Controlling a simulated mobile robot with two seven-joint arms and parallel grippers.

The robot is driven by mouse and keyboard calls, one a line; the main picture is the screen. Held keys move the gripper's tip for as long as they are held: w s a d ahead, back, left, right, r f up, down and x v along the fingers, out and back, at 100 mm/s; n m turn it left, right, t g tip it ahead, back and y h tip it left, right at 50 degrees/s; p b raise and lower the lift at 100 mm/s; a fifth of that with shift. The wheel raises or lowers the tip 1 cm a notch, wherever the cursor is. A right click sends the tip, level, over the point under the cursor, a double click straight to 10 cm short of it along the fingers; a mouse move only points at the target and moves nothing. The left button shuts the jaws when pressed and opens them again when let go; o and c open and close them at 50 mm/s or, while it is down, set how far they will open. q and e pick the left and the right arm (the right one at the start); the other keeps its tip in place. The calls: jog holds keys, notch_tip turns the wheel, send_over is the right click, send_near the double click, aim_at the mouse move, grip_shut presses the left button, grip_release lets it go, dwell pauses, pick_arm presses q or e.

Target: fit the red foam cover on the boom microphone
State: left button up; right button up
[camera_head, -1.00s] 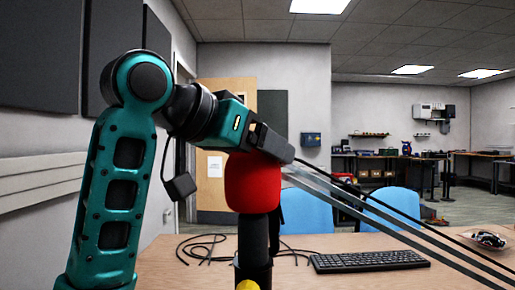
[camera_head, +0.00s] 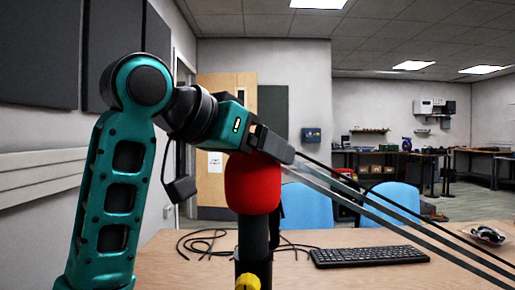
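The red foam cover (camera_head: 252,186) sits upright on top of the black boom microphone (camera_head: 253,237), whose shaft rises from the table in the middle of the view. My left arm comes in from the left, and its gripper (camera_head: 268,146) is at the top of the foam cover, touching or just in front of it. Its fingers are hidden or too unclear to tell whether they are open or shut on the cover. A yellow knob (camera_head: 247,282) shows low on the microphone's stand. My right gripper is not in view.
A black keyboard (camera_head: 368,257) lies on the wooden table (camera_head: 190,275) to the right. Loose black cable (camera_head: 205,243) lies to the left of the microphone. Dark diagonal rods (camera_head: 400,226) cross the right side. Blue chairs (camera_head: 305,207) stand behind the table. A small clear-wrapped item (camera_head: 486,235) lies at the right edge.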

pick_arm(q)
jog(key=shift+f+b, duration=0.65)
jog(key=shift+f, duration=0.5)
jog(key=shift+f+b, duration=0.8)
jog(key=shift+f, duration=1.4)
dwell(0.4)
jog(key=o, duration=0.9)
